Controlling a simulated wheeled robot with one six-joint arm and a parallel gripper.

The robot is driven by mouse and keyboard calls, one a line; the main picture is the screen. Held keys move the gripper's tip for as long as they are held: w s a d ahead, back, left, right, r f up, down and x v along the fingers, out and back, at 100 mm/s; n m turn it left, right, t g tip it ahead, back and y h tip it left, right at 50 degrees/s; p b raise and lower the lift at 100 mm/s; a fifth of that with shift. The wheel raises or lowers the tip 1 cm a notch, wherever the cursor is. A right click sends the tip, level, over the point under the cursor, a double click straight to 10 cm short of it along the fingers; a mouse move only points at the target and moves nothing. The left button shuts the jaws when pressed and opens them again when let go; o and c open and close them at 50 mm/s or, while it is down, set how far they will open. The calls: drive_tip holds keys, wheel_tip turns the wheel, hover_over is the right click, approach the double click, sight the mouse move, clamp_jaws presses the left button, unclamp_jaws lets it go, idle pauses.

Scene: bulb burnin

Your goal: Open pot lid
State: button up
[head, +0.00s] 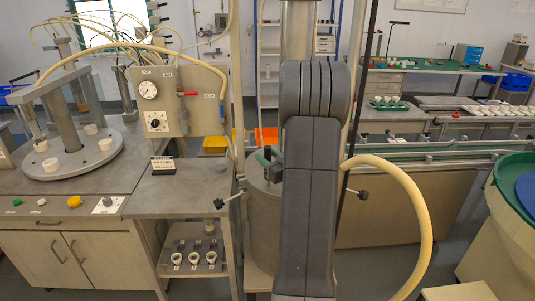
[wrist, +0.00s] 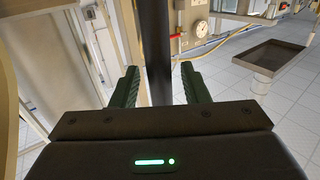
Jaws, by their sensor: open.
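A grey cylindrical pot (head: 263,230) stands on the floor unit in the middle of the head view. My dark grey arm hides its right side. The top of the pot (head: 258,186) looks covered, but most of the lid is hidden. Black-knobbed clamp handles stick out on the left (head: 221,203) and right (head: 362,194). Small dark green and black parts show above the pot beside my arm; I cannot tell if they are my fingers. In the wrist view my gripper (wrist: 157,88) is open, its green fingers apart. A dark upright post (wrist: 157,50) shows between them; contact is unclear.
A bench (head: 180,186) with a gauge panel (head: 152,92) stands left of the pot. A thick yellow hose (head: 425,215) loops at the right. A conveyor (head: 430,152) runs behind. A dark tray (wrist: 270,57) on a pedestal shows at the right in the wrist view.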

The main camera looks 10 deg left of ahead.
drive_tip(key=shift+w+a, duration=0.2)
drive_tip(key=shift+a, duration=0.05)
clamp_jaws()
